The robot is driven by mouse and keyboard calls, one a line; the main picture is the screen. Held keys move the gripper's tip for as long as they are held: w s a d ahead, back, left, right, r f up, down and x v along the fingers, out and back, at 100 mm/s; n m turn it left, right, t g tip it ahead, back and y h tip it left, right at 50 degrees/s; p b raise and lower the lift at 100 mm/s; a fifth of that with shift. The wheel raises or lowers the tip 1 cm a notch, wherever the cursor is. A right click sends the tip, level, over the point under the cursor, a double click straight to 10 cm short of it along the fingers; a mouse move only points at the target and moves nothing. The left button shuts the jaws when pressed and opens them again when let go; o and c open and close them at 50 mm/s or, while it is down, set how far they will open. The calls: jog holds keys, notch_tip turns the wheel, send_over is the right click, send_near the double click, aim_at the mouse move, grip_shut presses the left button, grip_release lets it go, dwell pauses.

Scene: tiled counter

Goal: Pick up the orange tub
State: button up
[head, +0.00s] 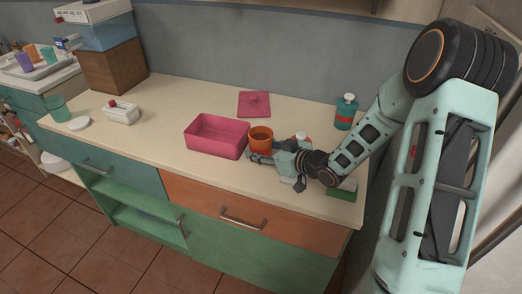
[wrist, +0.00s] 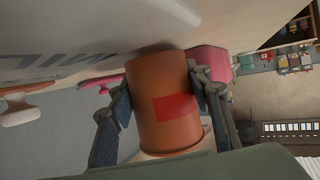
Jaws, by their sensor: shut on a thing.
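The orange tub (head: 261,138) is a small round container beside the right end of the pink bin, over the counter. In the wrist view the orange tub (wrist: 163,85) fills the middle, with a red patch on its side. My gripper (head: 258,156) reaches in from the right, low on the tub. In the wrist view my gripper (wrist: 160,100) has one finger on each side of the tub, shut on it. I cannot tell whether the tub's base touches the counter.
The open pink bin (head: 205,143) stands just left of the tub. A pink lid (head: 254,104) lies behind, and a teal bottle (head: 346,112) stands at the back right. A green block (head: 342,191) lies near the front right edge. A white basket (head: 121,115) is further left, with clear counter between.

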notch_tip(320, 180, up, 3)
jog(key=shift+f, duration=0.15)
jog(key=s+a+r+p, duration=0.1)
jog(key=s+a+r, duration=0.8)
jog(key=s, duration=0.1)
jog(key=shift+s+r, duration=0.3)
jog(key=shift+s, duration=0.1)
